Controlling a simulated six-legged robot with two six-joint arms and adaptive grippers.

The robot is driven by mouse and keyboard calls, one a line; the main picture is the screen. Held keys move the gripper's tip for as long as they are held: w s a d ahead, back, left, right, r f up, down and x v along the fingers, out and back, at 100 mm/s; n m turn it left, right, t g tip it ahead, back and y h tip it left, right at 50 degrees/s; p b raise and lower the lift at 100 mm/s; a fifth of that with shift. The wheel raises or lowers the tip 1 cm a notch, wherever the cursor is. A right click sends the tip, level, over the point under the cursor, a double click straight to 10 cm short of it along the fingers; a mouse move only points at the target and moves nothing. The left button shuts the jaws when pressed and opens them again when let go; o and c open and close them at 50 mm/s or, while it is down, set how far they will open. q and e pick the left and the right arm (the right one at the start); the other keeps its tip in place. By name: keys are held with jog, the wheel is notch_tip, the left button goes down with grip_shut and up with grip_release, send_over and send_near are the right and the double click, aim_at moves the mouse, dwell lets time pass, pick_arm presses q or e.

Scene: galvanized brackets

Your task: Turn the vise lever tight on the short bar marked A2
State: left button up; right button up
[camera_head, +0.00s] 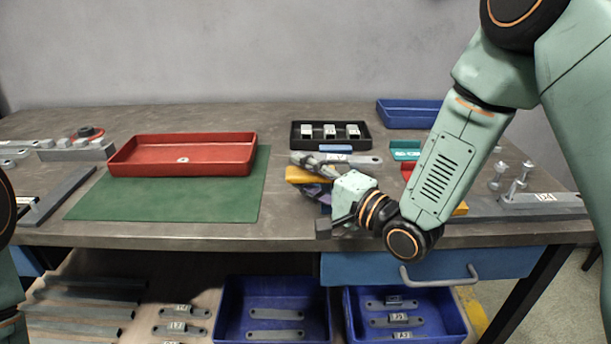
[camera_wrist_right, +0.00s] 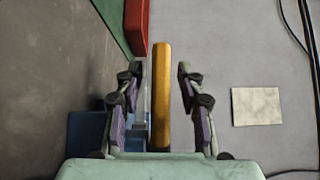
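My right gripper (camera_head: 312,176) is above the bench near its front edge, right of the green mat. In the right wrist view its two fingers (camera_wrist_right: 160,85) stand apart, with a yellow-orange bar (camera_wrist_right: 161,95) between them and gaps on both sides. Yellow (camera_head: 303,174) also shows beside the fingers in the head view. A short grey bar with a white label (camera_head: 366,160) lies just behind the gripper; its mark is unreadable. A dark square-ended piece (camera_head: 322,229) shows below my wrist; I cannot tell if it belongs to the vise. My forearm hides much there. My left gripper is out of view.
A red tray (camera_head: 182,139) stands on a green mat (camera_head: 160,208) at left. A black tray (camera_head: 365,141) with white-labelled pieces and a blue bin (camera_head: 385,104) stand behind. Blue bins (camera_head: 272,285) sit below.

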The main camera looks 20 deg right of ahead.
grip_shut()
dwell(0.5)
dwell(0.3)
